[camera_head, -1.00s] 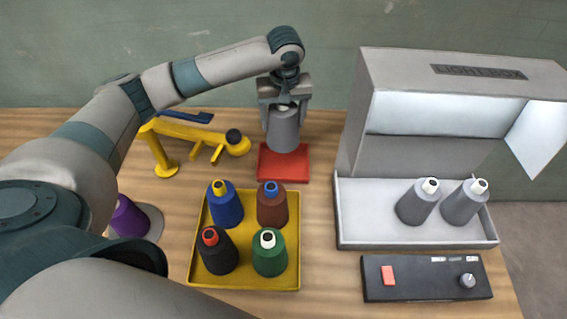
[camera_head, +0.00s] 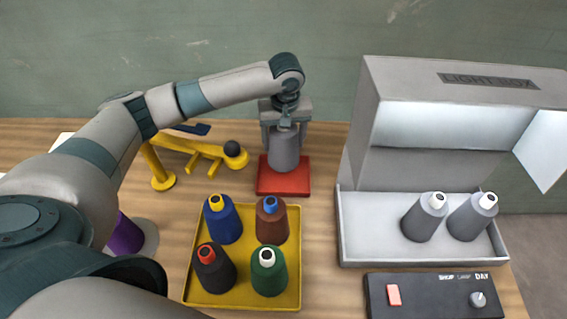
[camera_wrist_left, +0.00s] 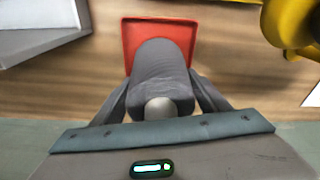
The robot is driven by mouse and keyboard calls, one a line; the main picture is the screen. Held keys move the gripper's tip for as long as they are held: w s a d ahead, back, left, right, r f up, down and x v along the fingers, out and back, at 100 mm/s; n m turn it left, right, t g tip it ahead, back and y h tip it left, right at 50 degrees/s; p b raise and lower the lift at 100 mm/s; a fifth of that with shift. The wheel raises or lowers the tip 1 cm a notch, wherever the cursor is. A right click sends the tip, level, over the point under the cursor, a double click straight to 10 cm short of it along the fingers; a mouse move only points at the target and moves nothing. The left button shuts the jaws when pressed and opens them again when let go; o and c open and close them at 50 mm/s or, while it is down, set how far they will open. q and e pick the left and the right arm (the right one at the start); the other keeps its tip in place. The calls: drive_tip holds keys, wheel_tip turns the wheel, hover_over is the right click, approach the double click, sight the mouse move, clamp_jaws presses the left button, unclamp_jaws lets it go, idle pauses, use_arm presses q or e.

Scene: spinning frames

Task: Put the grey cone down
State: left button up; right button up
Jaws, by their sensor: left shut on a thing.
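My left gripper (camera_head: 284,135) is shut on a grey cone (camera_head: 285,152) and holds it upright over the red square pad (camera_head: 284,187). The cone's base overlaps the pad in the head view; whether it touches the pad is hard to tell. In the left wrist view the grey cone (camera_wrist_left: 160,75) sits between the two fingers (camera_wrist_left: 165,95), with the red pad (camera_wrist_left: 130,40) behind it. My right gripper is not in view.
A yellow tray (camera_head: 240,301) holds blue, brown, black and green cones in front of the pad. A yellow stand (camera_head: 160,165) is left of the pad. The light box (camera_head: 372,135) and a black control panel (camera_head: 435,297) stand right. A purple cone (camera_head: 124,236) is partly hidden by my arm.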

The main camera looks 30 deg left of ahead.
use_arm(q)
wheel_tip(320, 180, down, 3)
drive_tip(key=shift+f+p, duration=0.2)
drive_tip(key=shift+p, duration=0.3)
drive_tip(key=shift+f, duration=0.4)
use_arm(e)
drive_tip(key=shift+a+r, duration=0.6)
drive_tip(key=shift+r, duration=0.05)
use_arm(q)
drive_tip(key=shift+f, duration=0.55)
drive_tip(key=shift+f+p, duration=0.6)
drive_tip(key=shift+f, duration=0.7)
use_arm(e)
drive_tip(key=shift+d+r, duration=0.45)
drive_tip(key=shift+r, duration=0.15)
